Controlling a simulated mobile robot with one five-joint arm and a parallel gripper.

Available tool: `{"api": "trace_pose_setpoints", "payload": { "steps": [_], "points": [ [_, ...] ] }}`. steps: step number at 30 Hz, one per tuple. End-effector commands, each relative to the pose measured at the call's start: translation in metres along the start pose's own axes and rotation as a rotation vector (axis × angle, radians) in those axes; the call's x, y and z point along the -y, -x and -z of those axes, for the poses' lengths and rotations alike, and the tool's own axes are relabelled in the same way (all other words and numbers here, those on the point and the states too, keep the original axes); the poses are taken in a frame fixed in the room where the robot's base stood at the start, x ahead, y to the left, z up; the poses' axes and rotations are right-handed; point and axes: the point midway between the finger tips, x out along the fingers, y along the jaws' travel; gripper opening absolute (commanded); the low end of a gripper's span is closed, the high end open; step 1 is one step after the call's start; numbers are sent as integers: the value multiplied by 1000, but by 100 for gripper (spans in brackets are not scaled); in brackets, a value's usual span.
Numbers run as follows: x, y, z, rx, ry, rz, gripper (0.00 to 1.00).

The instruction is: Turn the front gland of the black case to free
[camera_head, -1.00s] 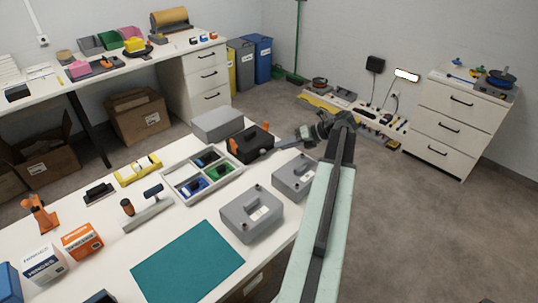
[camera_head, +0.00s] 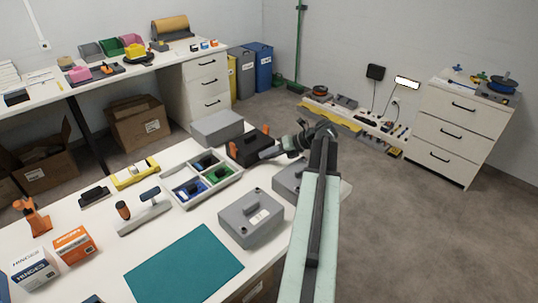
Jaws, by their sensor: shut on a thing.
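The black case (camera_head: 248,148) stands near the far right edge of the white table, with orange parts on its left side and at its far right corner. My gripper (camera_head: 268,154) reaches in from the right and its tip is at the case's near right side. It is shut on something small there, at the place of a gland. The gland itself is hidden by the jaws, so its turn position cannot be told.
A grey box (camera_head: 217,127) stands behind the case. A divided tray (camera_head: 201,181) lies in front of it. Two grey cases, one nearer (camera_head: 251,217) and one partly behind my arm (camera_head: 287,180), stand close by. A teal mat (camera_head: 184,264) lies at the front.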

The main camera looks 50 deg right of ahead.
Motion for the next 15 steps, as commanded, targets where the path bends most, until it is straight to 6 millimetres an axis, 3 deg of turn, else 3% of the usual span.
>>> {"api": "trace_pose_setpoints", "payload": {
  "steps": [4, 9, 15],
  "points": [
    [-13, 4, 0, -2, 134, 136, 0],
    [-10, 1, 2, -2, 260, 262, 0],
    [-7, -1, 1, -1, 283, 284, 0]
  ]
}}
